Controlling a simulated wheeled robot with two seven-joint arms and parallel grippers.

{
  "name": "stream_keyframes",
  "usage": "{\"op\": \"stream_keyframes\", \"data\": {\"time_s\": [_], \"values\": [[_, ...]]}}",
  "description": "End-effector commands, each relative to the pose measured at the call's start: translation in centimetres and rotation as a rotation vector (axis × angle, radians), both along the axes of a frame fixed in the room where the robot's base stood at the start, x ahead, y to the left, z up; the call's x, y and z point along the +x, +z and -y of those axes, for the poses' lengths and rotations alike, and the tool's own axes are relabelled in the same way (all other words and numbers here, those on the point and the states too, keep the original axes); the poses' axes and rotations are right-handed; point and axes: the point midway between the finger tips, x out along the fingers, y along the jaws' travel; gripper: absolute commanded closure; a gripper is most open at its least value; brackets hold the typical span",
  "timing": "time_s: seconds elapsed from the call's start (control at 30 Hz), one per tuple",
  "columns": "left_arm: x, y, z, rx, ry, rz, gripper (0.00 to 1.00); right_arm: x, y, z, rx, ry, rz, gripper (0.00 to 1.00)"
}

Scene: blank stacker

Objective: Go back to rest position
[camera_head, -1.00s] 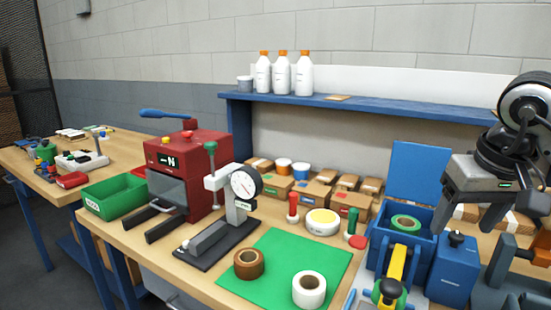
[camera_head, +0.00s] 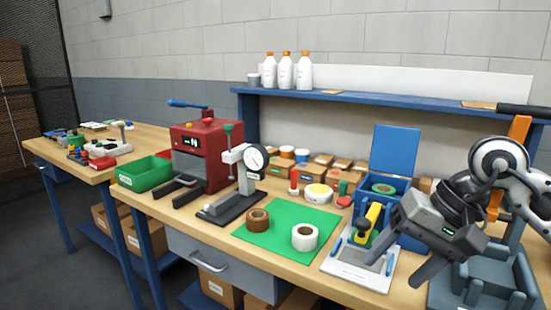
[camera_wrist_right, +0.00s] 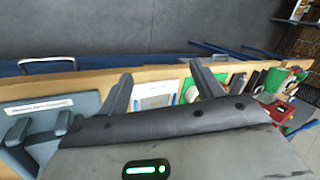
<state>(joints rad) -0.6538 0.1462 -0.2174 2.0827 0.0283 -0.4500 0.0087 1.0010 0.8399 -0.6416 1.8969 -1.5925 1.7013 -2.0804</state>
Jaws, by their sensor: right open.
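My right gripper (camera_head: 397,268) is in the right part of the head view, its two fingers spread apart and pointing down and left. Nothing is between the fingers. It is in front of the bench's right side, overlapping the blue box (camera_head: 412,184) in the picture. In the right wrist view my right gripper (camera_wrist_right: 161,70) also shows open and empty, with the bench edge behind its fingers. My left gripper is in neither view.
On the wooden bench stand a red machine (camera_head: 222,140), a dial gauge stand (camera_head: 238,190), a green mat (camera_head: 268,238) with brown (camera_head: 258,221) and white (camera_head: 305,238) rolls, and a grey fixture (camera_head: 490,272). Dark floor (camera_wrist_right: 150,25) lies open before the bench.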

Motion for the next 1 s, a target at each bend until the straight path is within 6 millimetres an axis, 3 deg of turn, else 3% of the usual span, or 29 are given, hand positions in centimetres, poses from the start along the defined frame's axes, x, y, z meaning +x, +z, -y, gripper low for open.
{"op": "stream_keyframes", "data": {"time_s": [0.17,0.27,0.33,0.47,0.57,0.6,0.67,0.77,0.8,0.9,1.0], "values": [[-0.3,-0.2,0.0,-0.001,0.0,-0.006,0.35,-3.0,-2.1,-7.6,0.383,-0.112,-0.28,0.34],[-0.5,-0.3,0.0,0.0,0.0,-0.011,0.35,-5.3,-1.6,-12.6,0.712,-0.266,-0.622,0.34],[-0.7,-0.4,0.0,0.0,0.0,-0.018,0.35,-6.1,-0.3,-14.9,0.95,-0.416,-0.948,0.34],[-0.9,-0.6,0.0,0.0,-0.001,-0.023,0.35,-4.7,0.9,-15.2,1.323,-0.733,-1.655,0.34],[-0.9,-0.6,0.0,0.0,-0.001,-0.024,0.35,-2.4,-1.5,-12.8,1.541,-0.977,-2.268,0.34],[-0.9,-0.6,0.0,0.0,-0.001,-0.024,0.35,-1.7,-3.6,-11.4,-1.57,1.042,2.463,0.34],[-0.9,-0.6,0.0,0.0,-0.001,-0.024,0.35,-1.2,-7.6,-9.4,-1.277,0.895,2.199,0.34],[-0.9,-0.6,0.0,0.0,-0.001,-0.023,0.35,-2.4,-14.7,-6.8,-0.922,0.67,1.806,0.34],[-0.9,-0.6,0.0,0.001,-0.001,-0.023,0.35,-3.4,-17.4,-6.0,-0.814,0.589,1.663,0.34],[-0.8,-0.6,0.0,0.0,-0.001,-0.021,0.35,-6.7,-23.0,-4.9,-0.603,0.411,1.355,0.34],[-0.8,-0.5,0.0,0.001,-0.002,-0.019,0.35,-10.1,-26.9,-4.4,-0.465,0.278,1.122,0.34]]}}
